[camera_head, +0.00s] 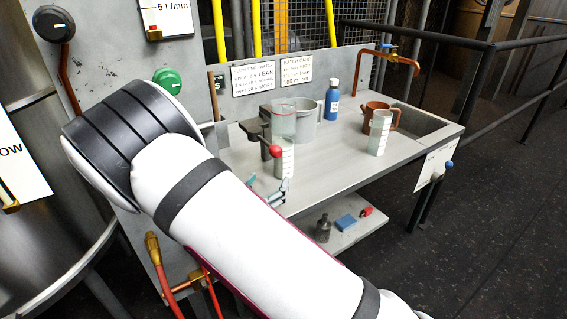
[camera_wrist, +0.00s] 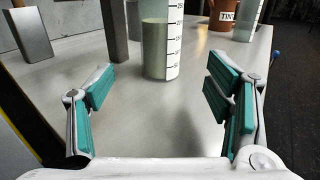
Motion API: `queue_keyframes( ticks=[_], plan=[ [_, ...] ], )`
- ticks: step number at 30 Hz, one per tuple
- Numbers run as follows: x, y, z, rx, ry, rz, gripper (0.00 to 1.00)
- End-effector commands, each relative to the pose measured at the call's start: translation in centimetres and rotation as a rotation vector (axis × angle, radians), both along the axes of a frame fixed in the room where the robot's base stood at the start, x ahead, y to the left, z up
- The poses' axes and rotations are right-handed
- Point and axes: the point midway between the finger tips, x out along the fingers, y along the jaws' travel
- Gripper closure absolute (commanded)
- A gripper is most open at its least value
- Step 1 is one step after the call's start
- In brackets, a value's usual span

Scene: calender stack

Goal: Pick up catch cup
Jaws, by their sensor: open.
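A clear graduated cup (camera_wrist: 157,50) with murky greenish liquid stands upright on the grey bench, and I take it as the catch cup. In the head view the cup (camera_head: 284,162) stands below a dark clamp-like fitting with a red ball knob (camera_head: 275,151). My gripper (camera_wrist: 160,85) is open and empty, with teal pads on both fingers. The cup is straight ahead, just beyond the fingertips and between their lines, not touched. In the head view my gripper (camera_head: 267,187) is low over the bench's front edge, partly hidden by my arm.
A second graduated cup (camera_head: 379,133) stands to the right, near a copper pot (camera_head: 383,110) and a sink (camera_head: 418,124). A dark post (camera_wrist: 115,30) rises close left of the cup. Bench space right of the cup is clear.

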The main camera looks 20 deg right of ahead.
Motion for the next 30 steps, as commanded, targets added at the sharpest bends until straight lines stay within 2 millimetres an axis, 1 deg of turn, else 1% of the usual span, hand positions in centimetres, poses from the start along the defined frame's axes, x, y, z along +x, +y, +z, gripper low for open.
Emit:
queue_keyframes(
  ticks=[1,3,6,9,17,20,27,30],
  plan=[
    [0.9,-0.8,-0.1,0.000,-0.002,-0.004,0.28],
    [2.0,-1.5,-0.1,0.001,-0.002,-0.003,0.28],
    [3.4,-2.6,-0.1,0.002,-0.003,-0.003,0.28],
    [4.4,-3.3,-0.1,0.003,-0.001,-0.003,0.28],
    [5.6,-4.1,0.0,0.002,-0.001,-0.003,0.28],
    [6.4,-4.8,-0.1,0.002,-0.002,-0.005,0.28],
    [9.0,-6.7,-0.1,0.001,-0.002,-0.003,0.28],
    [9.4,-6.9,0.0,0.002,0.000,-0.002,0.28]
  ],
)
